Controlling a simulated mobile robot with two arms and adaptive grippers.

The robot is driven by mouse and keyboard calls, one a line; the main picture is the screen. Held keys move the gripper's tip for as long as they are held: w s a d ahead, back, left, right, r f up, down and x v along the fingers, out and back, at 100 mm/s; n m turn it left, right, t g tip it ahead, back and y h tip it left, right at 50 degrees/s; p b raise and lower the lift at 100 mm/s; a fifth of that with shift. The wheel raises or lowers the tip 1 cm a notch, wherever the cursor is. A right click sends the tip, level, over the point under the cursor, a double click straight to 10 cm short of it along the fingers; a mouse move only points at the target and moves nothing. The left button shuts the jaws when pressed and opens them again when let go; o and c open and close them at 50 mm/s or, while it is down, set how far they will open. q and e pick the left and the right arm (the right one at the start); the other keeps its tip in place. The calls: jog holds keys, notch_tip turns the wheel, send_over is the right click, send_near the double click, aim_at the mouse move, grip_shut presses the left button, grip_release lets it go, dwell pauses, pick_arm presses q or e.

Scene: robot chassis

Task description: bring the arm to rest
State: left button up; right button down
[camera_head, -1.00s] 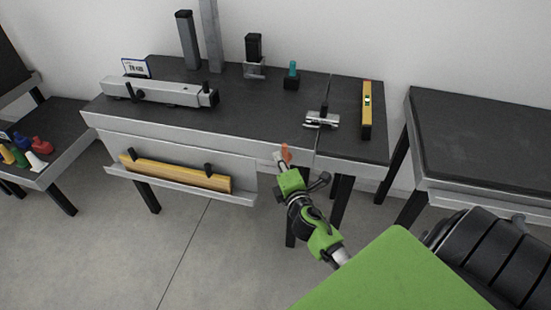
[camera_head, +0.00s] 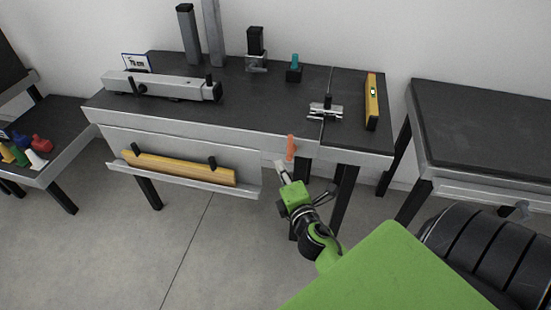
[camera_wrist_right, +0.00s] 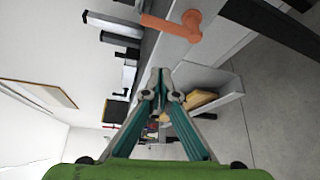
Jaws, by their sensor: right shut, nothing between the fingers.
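My right arm, green and black, comes in from the lower right in the head view. Its right gripper (camera_head: 282,173) is in front of the workbench (camera_head: 225,118), below the bench's front edge. In the right wrist view the gripper's teal fingers (camera_wrist_right: 157,76) meet at their tips, with nothing between them. An orange handle (camera_head: 291,147) stands on the bench's front edge just above the gripper, apart from it; it also shows at the top of the right wrist view (camera_wrist_right: 180,25). My left gripper is not in view.
The bench carries a grey beam (camera_head: 165,87), a small clamp (camera_head: 325,110) and another yellow level (camera_head: 371,105). A second dark table (camera_head: 480,130) stands at right. Colored items (camera_head: 40,144) sit on the left table. Floor in front is clear.

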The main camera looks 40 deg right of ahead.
jog(key=s+a+f+m+g+y, duration=0.1)
jog(key=s+a+f+m+g, duration=0.3)
jog(key=f, duration=0.7)
jog(key=s+a+f+g+y+p, duration=0.15)
jog(key=s+f, duration=0.35)
jog(key=f, duration=0.5)
jog(key=s+a+f+m+g+y, duration=0.1)
jog(key=s+a+f+m+g, duration=0.3)
jog(key=f, duration=0.7)
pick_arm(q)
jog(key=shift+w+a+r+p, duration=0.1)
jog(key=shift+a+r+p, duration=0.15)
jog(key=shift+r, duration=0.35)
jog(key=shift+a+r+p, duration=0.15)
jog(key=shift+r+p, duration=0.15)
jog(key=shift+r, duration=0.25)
pick_arm(e)
jog(key=s+a+f+m+g, duration=0.1)
jog(key=s+f+m, duration=0.1)
jog(key=s+f, duration=0.3)
jog(key=s+a+f+m+g+y, duration=0.1)
jog(key=s+f, duration=0.4)
jog(key=s, duration=0.9)
jog(key=s+a+f+m+g+y, duration=0.1)
jog(key=s+f+m+g, duration=0.2)
jog(key=s+f, duration=0.3)
jog(key=s, duration=0.4)
jog(key=shift+s+a, duration=0.25)
jog(key=shift+a, duration=0.15)
